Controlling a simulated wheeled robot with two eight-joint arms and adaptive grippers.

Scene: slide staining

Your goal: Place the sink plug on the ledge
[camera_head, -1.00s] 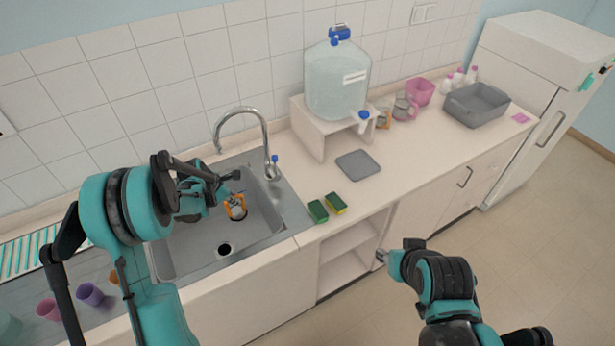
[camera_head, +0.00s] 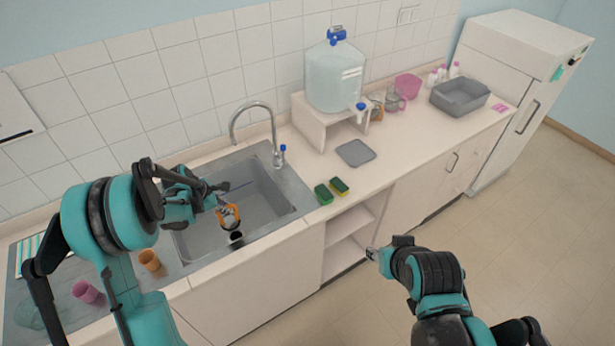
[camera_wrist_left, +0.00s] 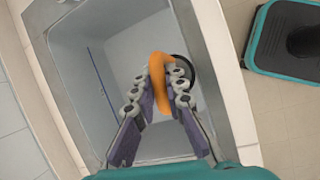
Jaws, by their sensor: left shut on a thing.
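The sink plug (camera_head: 229,216) shows as an orange loop with a dark lower part in the head view. My left gripper (camera_head: 222,206) is shut on the orange loop and holds it over the grey sink basin (camera_head: 262,205). In the left wrist view the orange loop (camera_wrist_left: 158,95) sits between the fingers of my left gripper (camera_wrist_left: 158,78). A round dark edge shows behind the fingers; I cannot tell if it is plug or drain. The dark drain hole (camera_head: 236,237) is just below the plug in the head view. My right gripper (camera_head: 374,254) is in front of the cabinet, apart from the sink.
The faucet (camera_head: 275,125) arches over the sink's back edge. A grey mat (camera_head: 355,153) and a water jug (camera_head: 335,80) on a stand are further right. Cups (camera_head: 88,292) stand at the left.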

